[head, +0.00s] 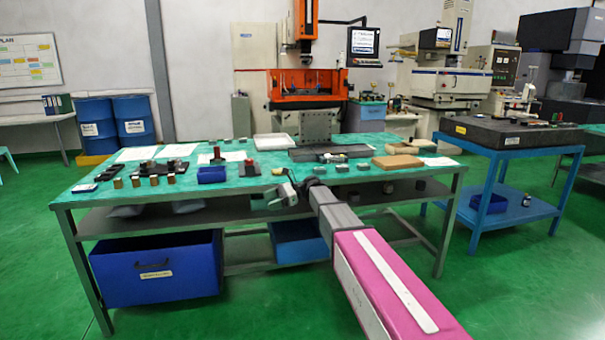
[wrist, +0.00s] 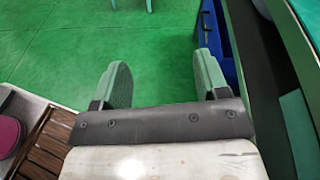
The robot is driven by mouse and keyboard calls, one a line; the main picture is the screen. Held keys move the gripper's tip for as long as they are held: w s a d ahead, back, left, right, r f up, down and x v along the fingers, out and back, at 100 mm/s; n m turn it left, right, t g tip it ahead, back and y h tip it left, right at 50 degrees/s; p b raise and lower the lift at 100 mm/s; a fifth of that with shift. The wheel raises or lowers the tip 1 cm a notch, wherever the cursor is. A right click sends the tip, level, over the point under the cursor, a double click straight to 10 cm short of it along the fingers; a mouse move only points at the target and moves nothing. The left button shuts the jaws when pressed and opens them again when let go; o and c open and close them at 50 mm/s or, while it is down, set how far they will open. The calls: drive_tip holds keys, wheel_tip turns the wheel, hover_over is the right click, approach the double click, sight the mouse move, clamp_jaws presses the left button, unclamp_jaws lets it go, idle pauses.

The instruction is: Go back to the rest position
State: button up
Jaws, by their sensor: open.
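My gripper (head: 284,195) is at the front edge of the green-topped workbench (head: 330,182), at the end of my extended arm in the head view. In the wrist view my gripper (wrist: 160,85) shows two green fingers spread wide apart. Nothing is between them, only green floor beyond. The bench edge and a blue bin lie close to the right finger in the wrist view.
Small blocks, a blue tray (head: 212,174) and papers lie on the bench. A large blue bin (head: 155,272) stands under it at the left. A blue-framed table (head: 500,160) stands at the right. Green floor is free in front.

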drive_tip(key=s+d+f+n+t+h, duration=0.2)
drive_tip(key=s+d+f+n+h, duration=0.4)
drive_tip(key=s+d+f, duration=0.6)
drive_tip(key=s+d+f+n+t+h, duration=0.3)
drive_tip(key=s+d+f+n+h, duration=0.3)
drive_tip(key=s+d+f, duration=0.6)
drive_tip(key=s+d+h, duration=0.1)
drive_tip(key=d+h, duration=0.1)
drive_tip(key=d, duration=0.5)
drive_tip(key=shift+s+n+h, duration=0.3)
drive_tip(key=shift+s+h, duration=0.1)
